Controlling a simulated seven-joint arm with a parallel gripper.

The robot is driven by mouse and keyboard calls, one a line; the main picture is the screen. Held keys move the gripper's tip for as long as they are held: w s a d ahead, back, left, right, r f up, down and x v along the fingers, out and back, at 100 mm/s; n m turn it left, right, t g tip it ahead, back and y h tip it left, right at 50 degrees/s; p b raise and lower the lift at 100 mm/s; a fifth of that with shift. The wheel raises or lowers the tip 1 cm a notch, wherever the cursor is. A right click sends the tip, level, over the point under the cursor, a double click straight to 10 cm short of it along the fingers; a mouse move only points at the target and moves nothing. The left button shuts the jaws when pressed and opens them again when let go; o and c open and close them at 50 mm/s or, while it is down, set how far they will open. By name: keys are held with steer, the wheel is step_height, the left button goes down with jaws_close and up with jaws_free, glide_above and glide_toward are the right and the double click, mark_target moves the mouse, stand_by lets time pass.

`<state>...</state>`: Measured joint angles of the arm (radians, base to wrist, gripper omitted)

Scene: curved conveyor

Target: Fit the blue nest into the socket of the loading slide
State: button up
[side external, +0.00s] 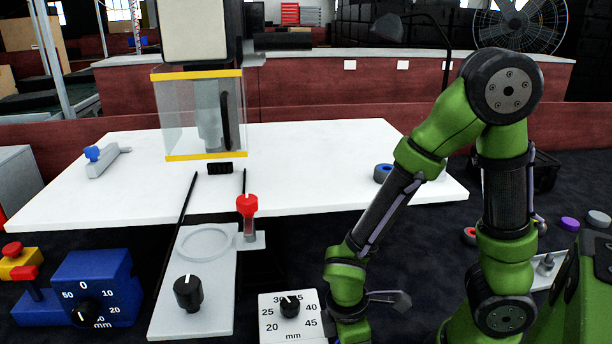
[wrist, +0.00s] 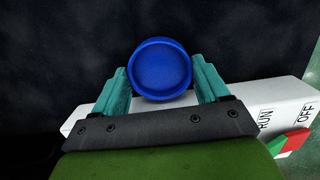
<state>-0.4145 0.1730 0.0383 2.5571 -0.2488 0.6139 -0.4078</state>
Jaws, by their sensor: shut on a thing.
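The blue nest (wrist: 163,69) is a round, shallow blue cup. In the wrist view it sits between the two teal fingers of my gripper (wrist: 159,77), which is shut on it, over a dark floor. In the side view my gripper's fingers and the held nest cannot be made out; my wrist is low, near the bottom edge. The loading slide (side external: 217,277) is a light grey plate left of my wrist. Its round socket (side external: 205,243) shows as a shallow ring near the far end and looks empty. A black knob (side external: 188,293) stands on the slide's near part.
A dial box marked in mm (side external: 292,316) stands between the slide and my wrist. A red-topped post (side external: 247,213) stands beside the socket. A blue dial box (side external: 95,288) is at left. The wrist view shows a white RUN/OFF panel (wrist: 245,108). A dark blue ring (side external: 383,173) lies on the white table.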

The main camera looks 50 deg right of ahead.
step_height(320, 180, up, 10)
steer(key=w+a+r+m, duration=0.4)
steer(key=w+a+r, duration=0.15)
steer(key=r, duration=0.25)
steer(key=w+a+r+m, duration=0.3)
steer(key=w+a+r, duration=0.1)
steer(key=a+r, duration=0.35)
step_height(320, 180, up, 7)
steer(key=m+y, duration=0.2)
steer(key=m, duration=0.9)
glide_above(205, 244)
step_height(205, 244, down, 9)
steer(key=shift+w+d+r, duration=0.15)
steer(key=shift+r, duration=0.05)
steer(key=shift+f, duration=0.15)
